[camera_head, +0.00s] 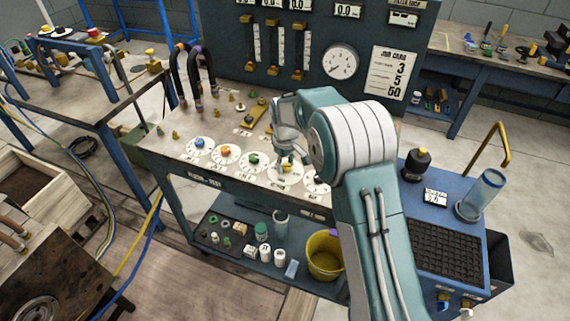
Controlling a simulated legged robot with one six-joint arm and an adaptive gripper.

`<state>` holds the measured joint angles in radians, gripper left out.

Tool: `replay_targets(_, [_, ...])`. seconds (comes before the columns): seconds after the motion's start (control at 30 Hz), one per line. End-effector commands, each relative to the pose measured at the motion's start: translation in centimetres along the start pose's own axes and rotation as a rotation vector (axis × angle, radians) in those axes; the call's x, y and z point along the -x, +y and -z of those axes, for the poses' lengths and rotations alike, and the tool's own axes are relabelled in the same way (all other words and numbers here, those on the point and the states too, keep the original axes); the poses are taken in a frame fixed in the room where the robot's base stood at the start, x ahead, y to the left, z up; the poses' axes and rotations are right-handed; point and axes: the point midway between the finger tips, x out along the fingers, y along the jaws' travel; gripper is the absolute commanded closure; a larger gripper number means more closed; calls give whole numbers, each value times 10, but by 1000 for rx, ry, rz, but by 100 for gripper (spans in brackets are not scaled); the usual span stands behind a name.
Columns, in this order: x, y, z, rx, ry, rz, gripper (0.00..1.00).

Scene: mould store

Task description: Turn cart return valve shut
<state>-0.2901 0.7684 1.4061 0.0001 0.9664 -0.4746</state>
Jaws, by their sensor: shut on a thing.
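A row of valve knobs on round white dials runs along the front of the bench top. From the left they are a blue knob (198,144), an orange knob (225,151) and a green knob (253,159). A fourth white dial (285,180) has a small yellowish knob (287,169), mostly hidden by my gripper. My gripper (288,158) points down over that dial and is shut on its knob. A fifth dial (311,187) is partly hidden by my arm. The labels are too small to read, so I cannot tell which is the cart return valve.
A dark panel (388,30) with a round gauge (340,62) stands behind the dials. Black hoses (181,75) rise at the bench's left. A lower shelf holds jars and a yellow bucket (325,262).

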Motion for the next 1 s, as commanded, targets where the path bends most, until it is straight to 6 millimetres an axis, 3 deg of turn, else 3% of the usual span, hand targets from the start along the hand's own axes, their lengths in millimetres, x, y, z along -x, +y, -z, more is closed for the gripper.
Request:
replay_targets(0.37, [-4, -2, -2, 4, -11, 6, 100])
replay_targets(0.4, [-4, -2, -2, 4, -10, 6, 40])
replay_targets(0.47, [-4, -2, -2, 4, -9, 5, 19])
replay_targets(0.87, [1, 0, -1, 3, -1, 1, 19])
replay_targets(1.0, [15, 0, 0, 3, 0, 0, 19])
